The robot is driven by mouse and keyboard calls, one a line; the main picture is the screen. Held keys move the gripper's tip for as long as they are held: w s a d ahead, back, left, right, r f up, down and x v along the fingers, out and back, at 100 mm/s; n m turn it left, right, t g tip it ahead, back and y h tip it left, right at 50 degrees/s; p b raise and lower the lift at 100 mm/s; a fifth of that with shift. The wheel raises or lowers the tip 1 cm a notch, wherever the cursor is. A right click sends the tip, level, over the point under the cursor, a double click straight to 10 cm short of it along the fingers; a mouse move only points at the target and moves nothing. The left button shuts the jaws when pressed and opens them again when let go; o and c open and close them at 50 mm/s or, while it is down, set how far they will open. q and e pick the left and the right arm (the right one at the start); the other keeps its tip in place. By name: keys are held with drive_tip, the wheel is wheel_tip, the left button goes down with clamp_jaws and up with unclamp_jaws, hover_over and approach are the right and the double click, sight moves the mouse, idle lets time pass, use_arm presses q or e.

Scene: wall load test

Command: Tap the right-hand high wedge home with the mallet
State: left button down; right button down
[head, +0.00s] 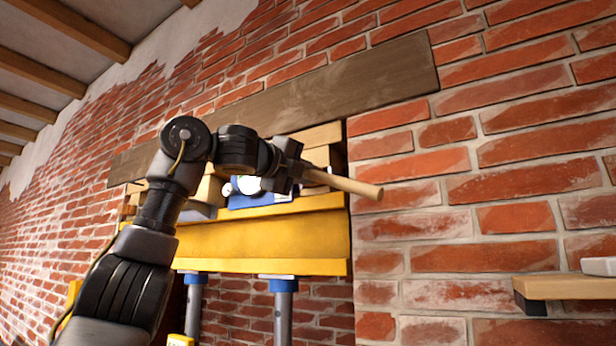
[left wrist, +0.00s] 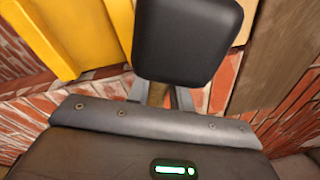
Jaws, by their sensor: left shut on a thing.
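My left gripper (head: 290,172) is shut on the mallet, whose pale wooden handle (head: 345,184) sticks out to the right. The mallet's head is hidden behind the gripper in the head view. In the left wrist view a dark rounded block (left wrist: 187,40) fills the top middle; I cannot tell whether it is the mallet head. Pale timber pieces (head: 320,134) show behind the gripper, under the dark lintel (head: 345,85) at the right end of the opening. The right-hand high wedge cannot be told apart from them. My right gripper is out of view.
A yellow beam (head: 265,242) spans the opening on grey props (head: 285,312) with blue collars. A blue device with a white dial (head: 248,185) sits above it, partly covered by my arm. A wooden shelf (head: 560,288) juts out at lower right. Brick wall surrounds the opening.

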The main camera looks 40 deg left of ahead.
use_arm(q)
drive_tip(key=shift+w, duration=0.35)
drive_tip(key=shift+w+p, duration=0.4)
drive_tip(key=shift+w, duration=0.05)
drive_tip(key=shift+w+a, duration=0.15)
drive_tip(key=shift+w, duration=0.45)
drive_tip(key=shift+s, duration=0.1)
